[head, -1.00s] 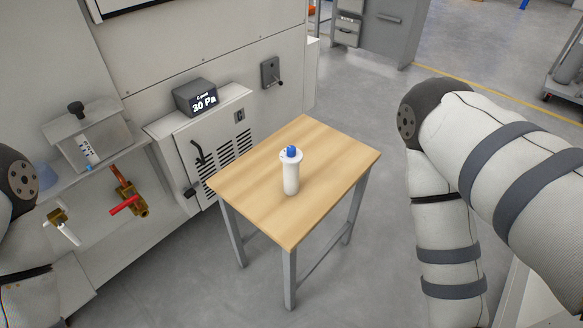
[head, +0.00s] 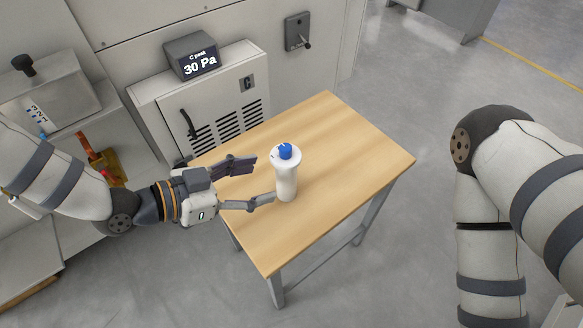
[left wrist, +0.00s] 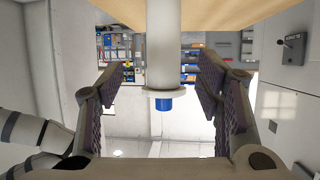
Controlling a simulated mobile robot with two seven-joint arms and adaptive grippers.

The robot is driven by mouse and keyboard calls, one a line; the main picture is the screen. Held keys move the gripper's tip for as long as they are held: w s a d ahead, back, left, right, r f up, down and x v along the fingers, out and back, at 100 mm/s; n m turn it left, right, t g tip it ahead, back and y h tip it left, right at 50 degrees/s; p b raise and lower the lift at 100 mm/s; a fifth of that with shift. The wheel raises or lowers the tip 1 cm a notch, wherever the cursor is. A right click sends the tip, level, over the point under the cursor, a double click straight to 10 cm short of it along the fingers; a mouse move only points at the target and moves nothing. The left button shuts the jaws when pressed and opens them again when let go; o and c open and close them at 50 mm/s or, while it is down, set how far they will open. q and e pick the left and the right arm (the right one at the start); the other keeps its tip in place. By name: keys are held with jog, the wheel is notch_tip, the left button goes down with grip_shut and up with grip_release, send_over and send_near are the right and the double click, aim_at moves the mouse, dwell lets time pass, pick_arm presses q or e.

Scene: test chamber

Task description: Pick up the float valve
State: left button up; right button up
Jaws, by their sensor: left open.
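The float valve (head: 287,178) is a white upright cylinder with a flange and a blue cap, standing on the wooden table (head: 330,145). My left gripper (head: 257,180) is open at its left side, level with the body, with its fingers pointing toward it. The far finger is behind and left of the valve; the near fingertip is close to its lower side, and I cannot tell if they touch. In the left wrist view, which is upside down, the valve (left wrist: 163,45) shows between the two open fingers. My right gripper is out of view.
A grey display box (head: 192,56) reading 30 Pa sits on a vented cabinet (head: 220,110) behind the table. A brass fitting (head: 107,168) is on the left behind my left arm. The tabletop right of the valve is bare.

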aim_at(287, 171)
pick_arm(q)
jog(key=x, duration=0.8)
jog(key=shift+w+a+r, duration=0.1)
jog(key=shift+w+r, duration=0.1)
jog(key=shift+w, duration=0.05)
jog(key=c, duration=1.4)
